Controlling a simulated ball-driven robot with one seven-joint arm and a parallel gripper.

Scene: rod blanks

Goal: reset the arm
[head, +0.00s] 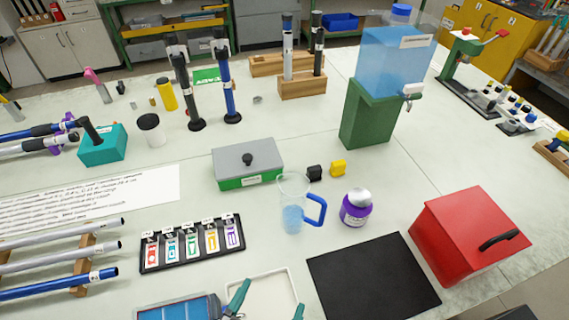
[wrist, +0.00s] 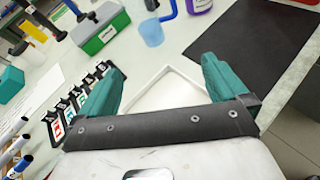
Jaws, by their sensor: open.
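My gripper (head: 268,301) shows at the bottom edge of the head view, with its two green fingers spread apart. In the wrist view my gripper (wrist: 160,85) is open and nothing lies between its fingers. It is over a white tray (head: 290,280), which also shows between the fingers in the wrist view (wrist: 168,72). The rest of my arm is mostly out of view.
A blue-topped tray (head: 180,309), a black card rack (head: 192,267) and a black mat (head: 372,280) lie close by. A jug with a blue handle (head: 292,215), a purple jar (head: 356,208), a green-and-grey box (head: 248,165) and a red box (head: 465,235) stand beyond.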

